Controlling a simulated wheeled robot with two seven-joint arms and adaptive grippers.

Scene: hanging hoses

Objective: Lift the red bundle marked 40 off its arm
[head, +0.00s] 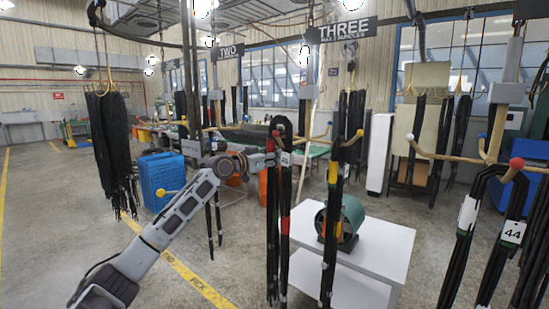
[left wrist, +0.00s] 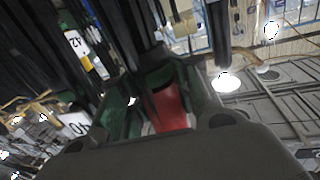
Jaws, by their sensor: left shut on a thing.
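The red bundle (head: 285,226), black hoses with red bands, hangs at the middle of the head view from the rack arm with a red ball (head: 276,134). Its looped top shows a little above the ball; I cannot tell whether it touches the arm. My left gripper (head: 264,160) reaches in from the left and is shut on the bundle at its upper part. In the left wrist view a red band (left wrist: 171,106) lies between the fingers, and a white tag marked 40 (left wrist: 75,124) shows at the left. My right gripper is not in view.
A yellow-banded bundle (head: 332,172) hangs close to the right on the same rack. A tag marked 42 (left wrist: 75,41) shows in the left wrist view. A bundle tagged 44 (head: 512,232) hangs at far right. A white table (head: 375,235) with a green machine (head: 350,215) stands behind.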

